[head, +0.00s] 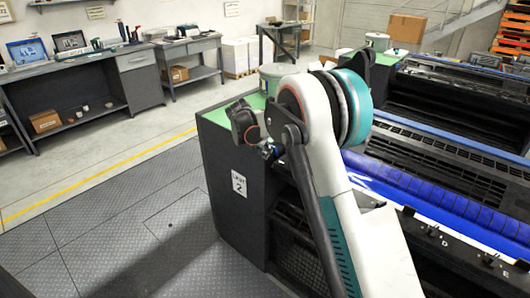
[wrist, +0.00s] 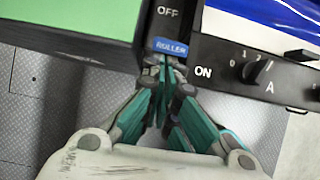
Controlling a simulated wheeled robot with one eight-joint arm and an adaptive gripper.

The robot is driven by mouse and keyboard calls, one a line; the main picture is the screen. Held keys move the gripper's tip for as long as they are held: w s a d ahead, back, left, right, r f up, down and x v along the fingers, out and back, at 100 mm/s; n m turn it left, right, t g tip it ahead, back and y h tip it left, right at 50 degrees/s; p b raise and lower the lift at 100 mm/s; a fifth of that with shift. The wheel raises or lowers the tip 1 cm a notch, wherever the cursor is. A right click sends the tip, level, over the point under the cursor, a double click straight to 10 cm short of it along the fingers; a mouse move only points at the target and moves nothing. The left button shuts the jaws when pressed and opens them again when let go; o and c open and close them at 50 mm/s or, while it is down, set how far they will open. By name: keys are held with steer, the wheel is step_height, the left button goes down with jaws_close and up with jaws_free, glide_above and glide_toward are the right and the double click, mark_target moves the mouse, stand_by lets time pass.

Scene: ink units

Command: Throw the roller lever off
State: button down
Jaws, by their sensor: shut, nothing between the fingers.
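The roller lever shows in the wrist view as a blue piece marked ROLLER (wrist: 170,47), on a dark panel (wrist: 210,48). OFF is printed above it and ON below and to its right. My gripper (wrist: 168,64), with teal and grey fingers, is shut and empty. Its fingertips are right at the lower edge of the blue piece; I cannot tell whether they touch it. The rest of the lever is hidden behind the fingers. In the head view my arm hides the lever, and my gripper (head: 270,152) is small beside the unit's dark end.
A black knob (wrist: 259,70) marked A is right of the lever. A green top (wrist: 70,20) lies to the left. In the head view, the dark unit (head: 236,215) carries a UNIT 2 label, and a blue roller (head: 440,200) runs right. Floor at left is clear.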

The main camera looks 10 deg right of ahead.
steer(key=w+d+g+y+p, duration=0.1)
steer(key=w+d+r+g+y+p, duration=0.1)
steer(key=d, duration=0.1)
steer(key=w+d+r+g+y+p, duration=0.1)
steer(key=d+y+p, duration=0.1)
steer(key=shift+w+d+r, duration=0.15)
steer(key=shift+w+r, duration=0.05)
steer(key=shift+w, duration=0.15)
steer(key=shift+w+d+p, duration=0.5)
steer(key=shift+w+d, duration=0.6)
steer(key=shift+d, duration=0.3)
steer(key=shift+d, duration=0.15)
